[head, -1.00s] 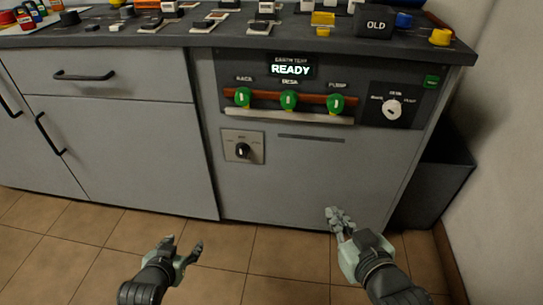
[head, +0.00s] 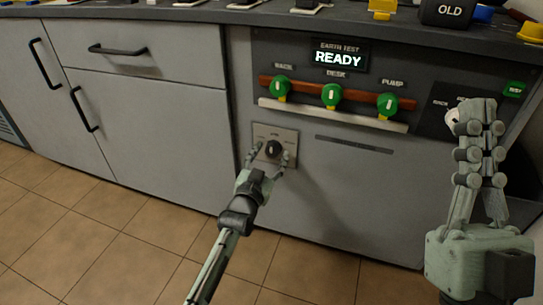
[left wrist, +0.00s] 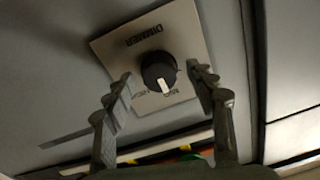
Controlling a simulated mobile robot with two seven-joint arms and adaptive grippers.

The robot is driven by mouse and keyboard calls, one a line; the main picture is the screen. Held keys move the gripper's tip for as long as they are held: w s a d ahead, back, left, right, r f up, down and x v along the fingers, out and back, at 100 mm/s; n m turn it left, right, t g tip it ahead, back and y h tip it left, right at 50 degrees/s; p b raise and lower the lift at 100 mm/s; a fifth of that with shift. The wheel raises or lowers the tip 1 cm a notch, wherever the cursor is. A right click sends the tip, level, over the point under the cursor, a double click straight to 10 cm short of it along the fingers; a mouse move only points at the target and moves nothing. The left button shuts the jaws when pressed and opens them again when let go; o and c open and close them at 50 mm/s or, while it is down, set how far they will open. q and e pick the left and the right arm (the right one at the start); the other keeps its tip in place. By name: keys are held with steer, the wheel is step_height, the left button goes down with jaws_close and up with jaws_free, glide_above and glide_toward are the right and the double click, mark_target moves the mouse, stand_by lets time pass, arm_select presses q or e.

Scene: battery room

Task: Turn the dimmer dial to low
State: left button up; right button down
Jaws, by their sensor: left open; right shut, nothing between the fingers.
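The dimmer dial (head: 273,149) is a black round knob on a square silver plate (head: 261,132) on the grey cabinet front. In the left wrist view the dial (left wrist: 157,70) shows upside down under the word DIMMER, its white pointer toward the picture's bottom. The small setting labels are not clearly readable. My left gripper (head: 271,158) is open, its fingers on either side of the dial; in the wrist view the left gripper (left wrist: 160,80) shows gaps between fingers and knob. My right gripper (head: 481,108) is shut and empty, raised at the right.
Above the dial are three green knobs (head: 332,94), a pale ledge (head: 331,115) and a READY display (head: 339,57). A white rotary knob (head: 452,119) is partly hidden behind my right gripper. The worktop (head: 225,17) holds several items. Tiled floor (head: 85,215) is clear.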

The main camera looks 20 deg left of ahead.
arm_select(q)
steer(key=shift+w, duration=0.35)
arm_select(e)
steer(key=shift+s+d+r, duration=0.1)
arm_select(q)
steer(key=c, duration=1.2)
steer(key=shift+o, duration=0.2)
steer(key=shift+r+n+p, duration=0.1)
steer(key=shift+n+p, duration=0.3)
steer(key=shift+p, duration=0.15)
steer(key=n+p, duration=0.2)
steer(key=n, duration=0.2)
steer(key=shift+p, duration=0.35)
steer(key=n+p, duration=0.1)
steer(key=n, duration=0.3)
steer(key=shift+n+p, duration=0.35)
steer(key=shift+n, duration=1.05)
arm_select(e)
steer(key=w+f+g+h, duration=0.4)
steer(key=f+g, duration=0.6)
steer(key=f, duration=0.5)
steer(key=shift+w, duration=0.95)
steer(key=shift+d, duration=0.1)
